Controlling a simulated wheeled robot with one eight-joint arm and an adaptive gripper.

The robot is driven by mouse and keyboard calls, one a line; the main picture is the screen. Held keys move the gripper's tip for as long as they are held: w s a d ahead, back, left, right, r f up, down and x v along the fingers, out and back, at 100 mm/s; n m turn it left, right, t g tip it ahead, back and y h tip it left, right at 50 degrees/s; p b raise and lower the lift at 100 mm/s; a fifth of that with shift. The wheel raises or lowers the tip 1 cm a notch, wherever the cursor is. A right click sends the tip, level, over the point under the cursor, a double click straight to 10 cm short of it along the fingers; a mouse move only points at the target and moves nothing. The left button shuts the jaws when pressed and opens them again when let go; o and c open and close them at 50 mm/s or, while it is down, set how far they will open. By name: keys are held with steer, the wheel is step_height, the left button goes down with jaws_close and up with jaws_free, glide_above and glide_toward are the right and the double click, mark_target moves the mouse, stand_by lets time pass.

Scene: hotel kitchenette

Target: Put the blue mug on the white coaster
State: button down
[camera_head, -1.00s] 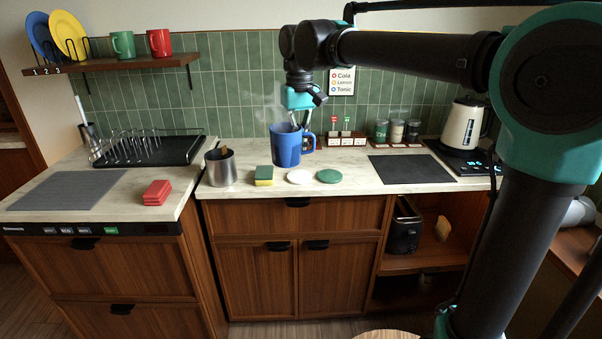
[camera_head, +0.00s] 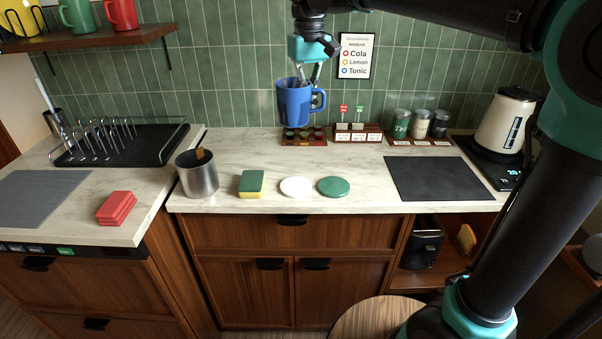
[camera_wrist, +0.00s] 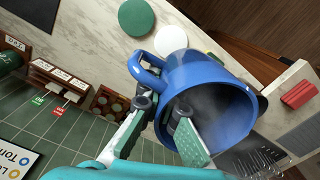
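The blue mug (camera_head: 294,104) is held upright in the air, well above the counter, in front of the green tiles. My gripper (camera_head: 304,80) grips it from above by its wall near the handle. In the wrist view, one finger of my gripper (camera_wrist: 163,110) is inside the mug (camera_wrist: 215,75) and the other outside, beside the handle. The white coaster (camera_head: 296,187) lies bare on the counter, below the mug and nearer the front edge. It also shows in the wrist view (camera_wrist: 171,40), partly hidden by the mug.
A green coaster (camera_head: 334,187) lies just right of the white one; a sponge (camera_head: 251,184) and a metal canister (camera_head: 198,175) stand left. Behind are a wooden tray (camera_head: 304,138) and small labelled holders (camera_head: 358,134). A dark mat (camera_head: 440,180) lies right. The counter behind the coasters is clear.

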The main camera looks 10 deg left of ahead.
steer(key=shift+w+f, duration=0.2)
steer(key=shift+w, duration=0.05)
step_height(320, 180, down, 20)
steer(key=shift+w+r, duration=0.1)
steer(key=shift+r, duration=0.1)
steer(key=shift+f, duration=0.1)
stand_by(0.3)
steer(key=c, duration=1.7)
jaws_free()
step_height(320, 180, up, 12)
steer(key=shift+r, duration=0.1)
